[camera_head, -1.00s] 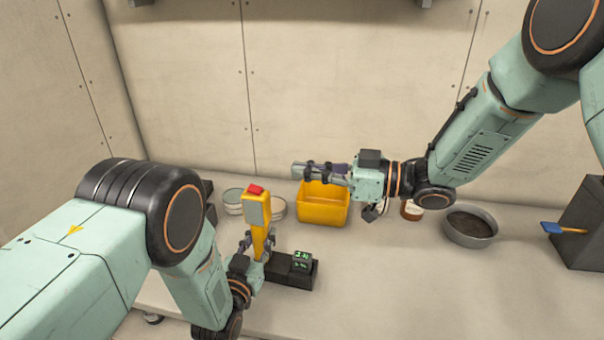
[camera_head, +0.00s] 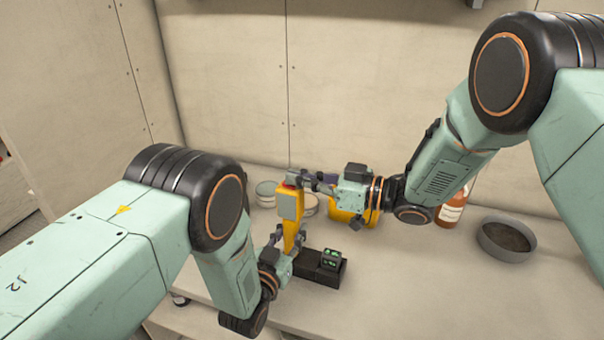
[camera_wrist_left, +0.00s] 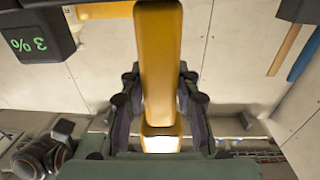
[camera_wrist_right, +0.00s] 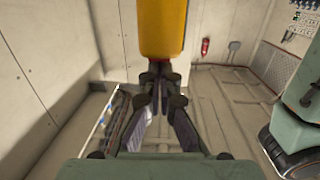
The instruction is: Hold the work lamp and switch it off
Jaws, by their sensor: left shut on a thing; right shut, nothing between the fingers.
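The yellow work lamp (camera_head: 290,208) stands upright in my left gripper (camera_head: 284,242), which is shut around its lower body. It has a pale grey panel and a red button (camera_head: 290,184) on top. In the left wrist view the lamp (camera_wrist_left: 160,60) runs between the fingers, with a bright white patch at its near end. My right gripper (camera_head: 301,179) is shut and empty, with its fingertips at the lamp's top beside the red button. I cannot tell whether they touch. In the right wrist view the closed fingertips (camera_wrist_right: 160,88) lie just below a yellow body.
A black block with green digits (camera_head: 331,257) stands right of the lamp. A yellow bin (camera_head: 345,216) is behind, partly covered by my right arm. Round tins (camera_head: 266,190), an orange-brown bottle (camera_head: 453,209) and a grey bowl (camera_head: 507,240) stand on the counter. The front right counter is clear.

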